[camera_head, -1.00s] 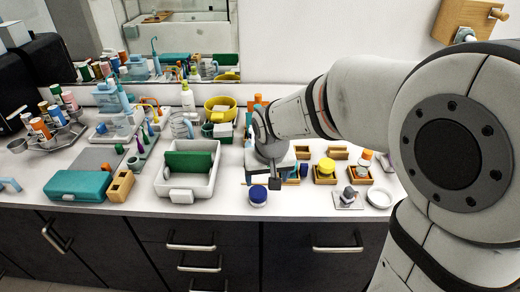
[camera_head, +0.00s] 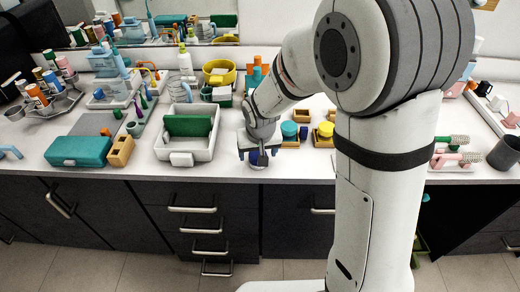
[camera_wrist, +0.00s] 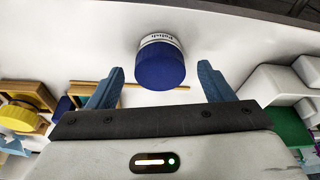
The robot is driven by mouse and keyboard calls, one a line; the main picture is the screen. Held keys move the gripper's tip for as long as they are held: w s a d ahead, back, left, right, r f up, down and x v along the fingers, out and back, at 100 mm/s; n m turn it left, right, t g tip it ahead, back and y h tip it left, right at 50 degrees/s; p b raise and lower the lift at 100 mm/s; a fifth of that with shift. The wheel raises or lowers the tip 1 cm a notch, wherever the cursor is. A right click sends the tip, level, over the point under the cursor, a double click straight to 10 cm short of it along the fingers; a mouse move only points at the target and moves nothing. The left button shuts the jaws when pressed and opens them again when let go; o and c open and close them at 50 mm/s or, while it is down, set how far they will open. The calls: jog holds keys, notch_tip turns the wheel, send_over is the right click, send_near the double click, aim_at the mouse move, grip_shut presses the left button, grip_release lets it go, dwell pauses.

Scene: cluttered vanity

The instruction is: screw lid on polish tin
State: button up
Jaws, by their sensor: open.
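The polish tin (camera_wrist: 160,62) has a blue top and a white band reading "Polish" in the wrist view. It stands on the counter near the front edge, and it also shows in the head view (camera_head: 258,159), partly covered by my gripper (camera_head: 257,148). I cannot tell whether the blue top is a seated lid or how tight it is. In the wrist view my gripper (camera_wrist: 158,88) is open, its two blue-grey fingers apart. The tin lies between and just beyond the fingertips, with a gap on each side and nothing held.
A white tray (camera_head: 163,147) with a green block stands left of my gripper. Small wooden boxes hold a teal item (camera_head: 289,129) and a yellow item (camera_head: 326,129) to the right. A teal case (camera_head: 78,151) is further left. My arm hides part of the right counter.

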jog(key=c, duration=1.2)
jog(key=m+b, duration=0.1)
jog(key=b, duration=0.1)
jog(key=m+b, duration=0.1)
jog(key=b, duration=0.1)
jog(key=shift+a+f+m+h, duration=0.1)
jog(key=shift+f+m+h, duration=0.2)
jog(key=shift+m+h, duration=0.1)
jog(key=shift+r+m+b, duration=0.15)
jog(key=shift+m+b, duration=0.4)
jog(key=shift+m, duration=0.15)
jog(key=shift+r+h, duration=0.15)
jog(key=shift+h, duration=0.15)
jog(key=shift+m, duration=0.3)
